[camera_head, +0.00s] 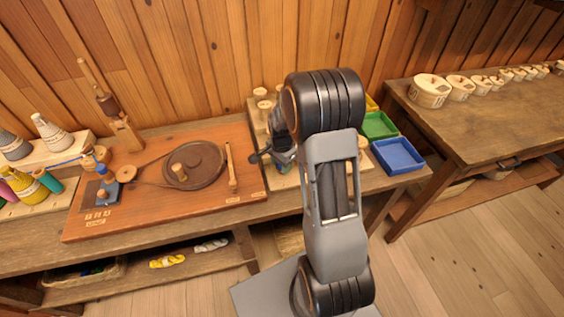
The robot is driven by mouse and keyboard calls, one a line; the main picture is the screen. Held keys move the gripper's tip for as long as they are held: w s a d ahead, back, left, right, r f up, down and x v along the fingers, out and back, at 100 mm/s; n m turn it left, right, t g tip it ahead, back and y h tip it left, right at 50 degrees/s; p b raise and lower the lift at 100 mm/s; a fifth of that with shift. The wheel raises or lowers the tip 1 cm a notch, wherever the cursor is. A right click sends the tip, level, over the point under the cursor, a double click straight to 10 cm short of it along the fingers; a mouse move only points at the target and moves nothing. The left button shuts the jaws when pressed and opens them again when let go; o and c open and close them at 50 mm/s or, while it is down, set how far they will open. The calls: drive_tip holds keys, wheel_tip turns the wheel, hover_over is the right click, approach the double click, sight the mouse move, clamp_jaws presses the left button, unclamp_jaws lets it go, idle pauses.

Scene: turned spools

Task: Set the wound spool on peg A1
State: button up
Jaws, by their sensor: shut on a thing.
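My gripper (268,157) is over the front left part of a pale pegboard (252,107), right of the winding board. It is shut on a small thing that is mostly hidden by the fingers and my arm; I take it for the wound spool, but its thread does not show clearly. Short round wooden pieces (262,93) stand on the board's back left part, behind my gripper. My arm covers much of the pegboard, and I cannot read which peg is A1.
The winding board (210,140) with a dark wheel (203,165) and upright crank post fills the bench's left. Thread cones (55,137) stand at far left. Green (378,125) and blue (398,155) trays lie right. Another table (470,120) holds several round boxes.

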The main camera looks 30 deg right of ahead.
drive_tip(key=shift+a, duration=0.1)
idle(0.6)
drive_tip(key=shift+f, duration=0.1)
drive_tip(key=shift+f, duration=0.25)
drive_tip(key=shift+f+b, duration=0.6)
drive_tip(key=shift+b, duration=0.15)
idle(1.2)
drive_tip(key=o, duration=0.6)
drive_tip(key=shift+r, duration=0.1)
drive_tip(key=shift+r+p, duration=4)
drive_tip(key=shift+r, duration=1.4)
